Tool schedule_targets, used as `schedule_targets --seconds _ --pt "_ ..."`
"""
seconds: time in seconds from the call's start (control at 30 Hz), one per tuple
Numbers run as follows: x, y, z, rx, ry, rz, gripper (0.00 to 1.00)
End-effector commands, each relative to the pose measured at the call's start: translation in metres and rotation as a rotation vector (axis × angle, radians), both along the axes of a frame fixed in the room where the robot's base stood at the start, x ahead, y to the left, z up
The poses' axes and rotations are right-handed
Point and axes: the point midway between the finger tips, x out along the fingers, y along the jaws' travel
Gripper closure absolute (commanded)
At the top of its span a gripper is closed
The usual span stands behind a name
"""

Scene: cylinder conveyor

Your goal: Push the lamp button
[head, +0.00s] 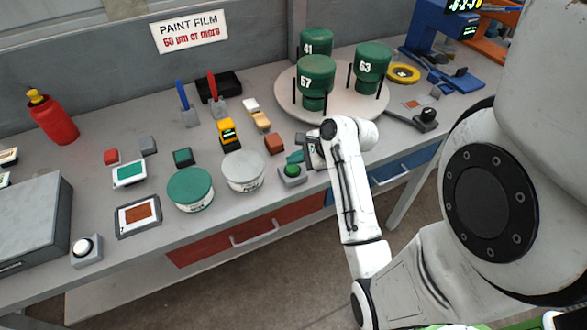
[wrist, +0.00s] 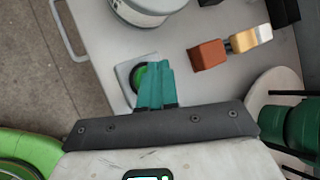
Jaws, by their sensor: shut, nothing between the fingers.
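A green push button (head: 291,170) on a small grey base stands near the front edge of the bench in the head view. It also shows in the wrist view (wrist: 137,74), partly covered by my fingers. A white round button (head: 85,246) on a grey base stands at the front left of the bench. No label tells which one is the lamp button. My gripper (head: 294,157) has teal fingers, shut and empty, right beside the green button. In the wrist view my fingertips (wrist: 152,64) overlap the green button's edge. I cannot tell whether they touch it.
A white can (head: 243,171) and a green-lidded can (head: 190,189) stand left of the green button. A brown block (head: 274,143) lies behind it. A round turntable (head: 341,105) with green numbered containers stands behind my gripper. A grey box (head: 30,225) stands at far left.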

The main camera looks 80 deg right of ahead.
Motion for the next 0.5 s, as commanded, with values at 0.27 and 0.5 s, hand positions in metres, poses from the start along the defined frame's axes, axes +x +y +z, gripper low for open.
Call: schedule_targets --seconds 0.27,0.5 --pt "0.000 0.000 0.013 0.000 0.001 0.001 1.00" --pt "0.000 0.000 0.029 -0.001 0.000 0.001 1.00"
